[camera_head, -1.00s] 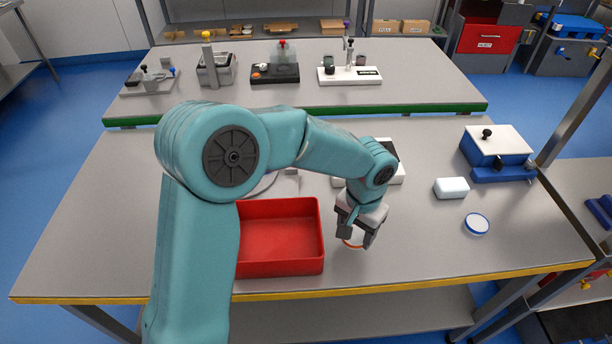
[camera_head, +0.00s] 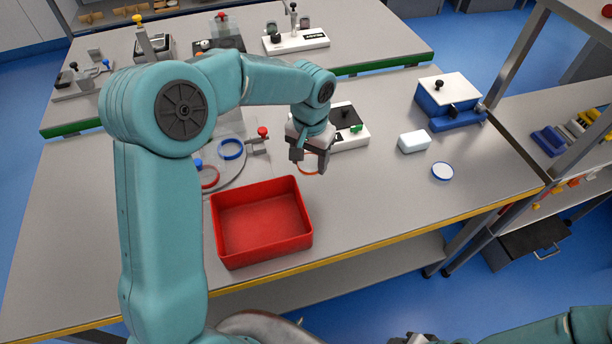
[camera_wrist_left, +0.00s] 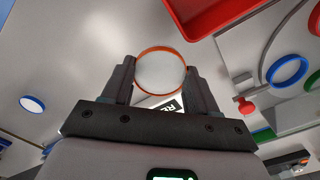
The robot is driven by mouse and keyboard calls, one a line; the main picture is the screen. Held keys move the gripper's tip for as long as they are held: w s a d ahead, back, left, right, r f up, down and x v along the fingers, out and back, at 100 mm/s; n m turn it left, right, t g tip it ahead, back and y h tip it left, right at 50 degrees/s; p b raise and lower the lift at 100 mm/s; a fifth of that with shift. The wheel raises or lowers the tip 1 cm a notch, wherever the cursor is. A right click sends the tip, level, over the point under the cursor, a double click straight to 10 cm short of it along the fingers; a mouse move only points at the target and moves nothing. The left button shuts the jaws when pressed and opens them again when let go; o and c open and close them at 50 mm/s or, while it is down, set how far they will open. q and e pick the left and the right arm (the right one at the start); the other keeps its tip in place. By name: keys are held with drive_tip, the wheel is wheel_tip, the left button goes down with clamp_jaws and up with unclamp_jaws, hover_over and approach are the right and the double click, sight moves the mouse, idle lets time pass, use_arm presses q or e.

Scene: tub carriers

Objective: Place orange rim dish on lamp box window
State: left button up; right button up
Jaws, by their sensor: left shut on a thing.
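The orange rim dish, round with a pale middle (camera_wrist_left: 160,72), is held between the two fingers of my left gripper (camera_wrist_left: 157,85). In the head view my left gripper (camera_head: 309,158) hangs above the table, with only part of the dish's orange rim (camera_head: 309,171) showing below it. A white box with a black top (camera_head: 346,122) stands just behind and right of the gripper. A blue box with a white top (camera_head: 447,92) stands farther right. I cannot tell which is the lamp box. My right gripper (camera_head: 410,339) is barely visible at the bottom edge.
A red bin (camera_head: 262,222) sits in front and left of the gripper. A white block (camera_head: 414,141) and a blue-rimmed dish (camera_head: 442,171) lie to the right. Bare table lies between bin and dish.

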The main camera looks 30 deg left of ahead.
sight(310, 163)
use_arm(q)
wheel_tip(310, 163, down, 4)
drive_tip(key=shift+f, duration=0.1)
wheel_tip(310, 163, down, 4)
drive_tip(key=shift+r+p, duration=0.2)
drive_tip(key=shift+p, duration=0.1)
drive_tip(key=shift+w+f, duration=0.1)
drive_tip(key=shift+f, duration=0.35)
drive_tip(key=shift+r, duration=0.1)
drive_tip(key=o, duration=1)
drive_tip(key=shift+f, duration=0.2)
drive_tip(key=shift+o, duration=0.2)
